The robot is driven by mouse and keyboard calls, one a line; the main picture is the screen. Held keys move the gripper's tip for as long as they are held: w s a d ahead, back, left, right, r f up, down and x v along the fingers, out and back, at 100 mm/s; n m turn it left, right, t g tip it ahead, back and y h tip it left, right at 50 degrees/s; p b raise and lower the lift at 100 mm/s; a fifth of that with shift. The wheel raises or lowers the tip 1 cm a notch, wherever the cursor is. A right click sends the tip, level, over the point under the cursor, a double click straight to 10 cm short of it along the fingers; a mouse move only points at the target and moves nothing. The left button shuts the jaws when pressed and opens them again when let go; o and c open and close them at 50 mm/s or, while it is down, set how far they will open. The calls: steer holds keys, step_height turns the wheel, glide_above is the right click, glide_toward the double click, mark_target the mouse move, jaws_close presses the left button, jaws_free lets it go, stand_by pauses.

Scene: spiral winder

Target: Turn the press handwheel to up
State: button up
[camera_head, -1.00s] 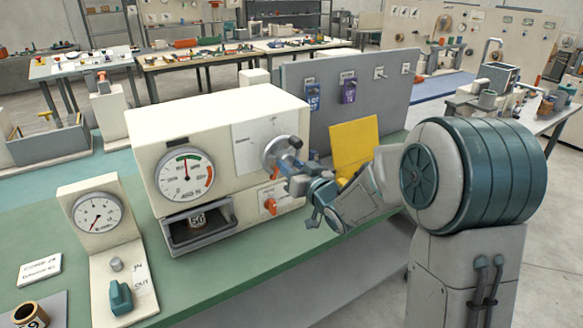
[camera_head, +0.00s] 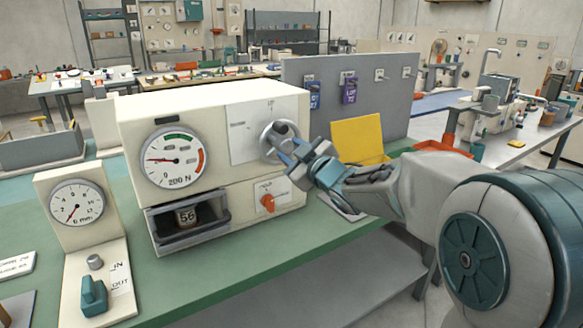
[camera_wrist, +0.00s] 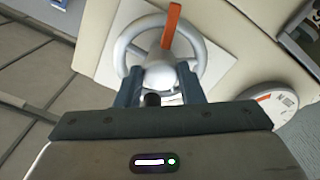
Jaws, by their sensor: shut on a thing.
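The press (camera_head: 150,112) is a cream box on the green bench. Its grey handwheel (camera_head: 268,134) is on the right part of the front face, partly hidden behind my gripper (camera_head: 287,150). The wrist view shows the handwheel's round rim (camera_wrist: 202,58) with an orange bar (camera_wrist: 171,26) across it. My gripper also shows there (camera_wrist: 158,98), its two fingers on either side of the wheel's near part, with a dark knob (camera_wrist: 152,100) between them. The press dial (camera_head: 172,158) has its needle pointing left.
An orange knob (camera_head: 267,202) sits below the handwheel. A small weight (camera_head: 187,217) stands in the open bay below the dial. A gauge stand (camera_head: 77,202) is at left. A yellow panel (camera_head: 357,138) stands right of the press, near my arm.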

steer(key=n+b, duration=0.4)
steer(key=shift+f+n, duration=0.2)
steer(key=shift+n, duration=0.2)
steer(key=n+b, duration=0.3)
steer(key=shift+r+n, duration=0.1)
steer(key=shift+n, duration=0.2)
steer(key=n+b, duration=0.3)
steer(key=n, duration=0.1)
steer(key=shift+r, duration=0.1)
steer(key=n+b, duration=0.2)
steer(key=n, duration=0.2)
steer(key=n+b, duration=0.2)
steer(key=n, duration=0.2)
steer(key=shift+r+n+b, duration=0.15)
steer(key=shift+n+b, duration=0.15)
steer(key=shift+b, duration=0.05)
steer(key=n+b, duration=0.2)
steer(key=n, duration=0.1)
steer(key=shift+n, duration=0.4)
steer(key=n+b, duration=0.1)
steer(key=n, duration=0.2)
steer(key=shift+a+n+b, duration=0.1)
steer(key=shift+n+b, duration=0.2)
steer(key=shift+b, duration=0.05)
steer(key=n+b, duration=0.2)
steer(key=n, duration=0.2)
steer(key=shift+s+a+r, duration=0.1)
steer(key=shift+n, duration=0.3)
